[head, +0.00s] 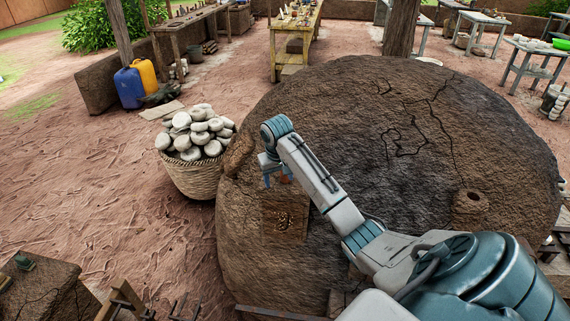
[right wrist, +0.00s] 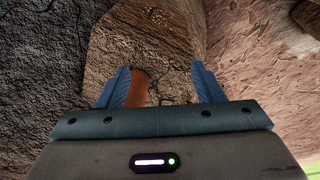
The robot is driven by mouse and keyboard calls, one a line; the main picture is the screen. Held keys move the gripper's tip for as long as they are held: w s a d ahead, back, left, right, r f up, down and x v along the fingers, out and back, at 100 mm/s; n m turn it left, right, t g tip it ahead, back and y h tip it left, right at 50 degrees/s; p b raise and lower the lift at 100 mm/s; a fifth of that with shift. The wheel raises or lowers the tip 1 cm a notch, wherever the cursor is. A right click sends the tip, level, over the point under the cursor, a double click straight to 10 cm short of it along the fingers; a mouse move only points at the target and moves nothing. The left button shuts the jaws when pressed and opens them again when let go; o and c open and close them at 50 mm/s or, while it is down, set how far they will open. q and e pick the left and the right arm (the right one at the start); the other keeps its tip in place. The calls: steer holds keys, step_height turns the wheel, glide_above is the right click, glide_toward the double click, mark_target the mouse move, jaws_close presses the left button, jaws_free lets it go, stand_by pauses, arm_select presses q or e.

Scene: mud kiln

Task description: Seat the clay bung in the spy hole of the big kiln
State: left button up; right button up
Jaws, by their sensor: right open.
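The big kiln (head: 350,120) is a large cracked brown mud dome filling the middle and right of the head view. My right gripper (head: 275,180) is at its left flank, pointing down. In the right wrist view the right gripper (right wrist: 160,88) has its two blue fingers apart. A reddish-brown piece, seemingly the clay bung (right wrist: 139,88), shows between them, close beside the left finger; I cannot tell whether they touch. In the head view the bung is mostly hidden by the gripper. A short collar with a dark round hole (head: 472,199) is on the kiln's right side. My left gripper is out of view.
A square block with a dark, patterned opening (head: 284,220) projects from the kiln's front, below the gripper. A lump (head: 240,153) bulges at the kiln's left edge. A wicker basket (head: 190,180) of pale stones stands close left. Open earth lies further left.

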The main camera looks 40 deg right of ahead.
steer(key=w+d+r, duration=0.1)
steer(key=d+r, duration=0.1)
steer(key=r, duration=0.1)
steer(key=w+d+r+m, duration=0.1)
steer(key=d+r, duration=0.1)
steer(key=r, duration=0.2)
steer(key=w+d+r+m, duration=0.1)
steer(key=d+r, duration=0.1)
steer(key=r, duration=0.1)
steer(key=shift+d+r+y, duration=0.15)
steer(key=shift+r+y, duration=0.1)
steer(key=shift+y, duration=0.15)
steer(key=f, duration=0.1)
steer(key=f+p, duration=0.1)
steer(key=f, duration=0.1)
steer(key=f+p, duration=0.1)
steer(key=f, duration=0.1)
steer(key=shift+w+d, duration=0.25)
steer(key=shift+w, duration=0.05)
steer(key=f+p, duration=0.1)
steer(key=f, duration=0.1)
steer(key=f+p, duration=0.2)
steer(key=shift+w+a+f, duration=0.15)
steer(key=shift+a+f, duration=0.05)
steer(key=shift+f, duration=0.55)
steer(key=shift+c, duration=0.4)
steer(key=c, duration=1.1)
